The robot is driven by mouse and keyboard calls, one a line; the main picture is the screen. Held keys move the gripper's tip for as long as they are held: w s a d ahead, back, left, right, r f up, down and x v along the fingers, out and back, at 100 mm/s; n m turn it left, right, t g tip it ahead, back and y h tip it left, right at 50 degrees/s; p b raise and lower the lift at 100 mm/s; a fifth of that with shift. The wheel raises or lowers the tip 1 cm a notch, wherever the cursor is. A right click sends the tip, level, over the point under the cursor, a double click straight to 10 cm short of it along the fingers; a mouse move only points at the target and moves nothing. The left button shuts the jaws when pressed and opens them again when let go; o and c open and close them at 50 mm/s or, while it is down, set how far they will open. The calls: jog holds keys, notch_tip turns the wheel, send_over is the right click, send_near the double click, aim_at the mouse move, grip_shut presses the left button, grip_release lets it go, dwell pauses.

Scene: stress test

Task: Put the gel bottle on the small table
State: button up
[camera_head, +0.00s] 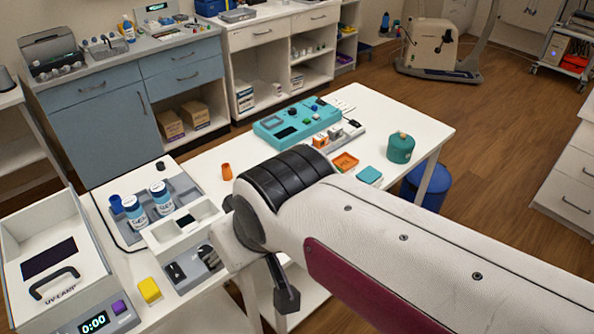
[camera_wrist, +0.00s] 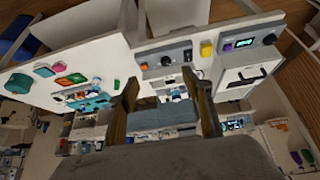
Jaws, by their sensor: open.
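A white UV lamp box (camera_head: 60,285) and a yellow block (camera_head: 149,290) are near the tray.

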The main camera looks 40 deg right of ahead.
jog(key=w+d+f+m+t+h, duration=0.2)
jog(key=w+d+f, duration=0.2)
jog(key=w+d, duration=0.6)
jog(key=w+d+f+m+t+h, duration=0.1)
jog(key=w+d+f, duration=0.3)
jog(key=w+d, duration=0.55)
jog(key=w+d+f+m+h, duration=0.1)
jog(key=d+f, duration=0.4)
jog(key=w+d+f+m+t+h, duration=0.1)
jog(key=w+d+f, duration=0.1)
jog(key=d+f, duration=0.3)
jog(key=w+d+f+t+h, duration=0.1)
jog(key=w+d+f, duration=0.1)
jog(key=d+f, duration=0.4)
jog(key=shift+d+m, duration=0.15)
jog(key=shift+m, duration=0.25)
jog(key=shift+s+d+f+h, duration=0.2)
jog(key=shift+d+f+h, duration=0.15)
jog(key=shift+f+h, duration=0.05)
jog(key=shift+x, duration=1.3)
jog(key=shift+w, duration=0.1)
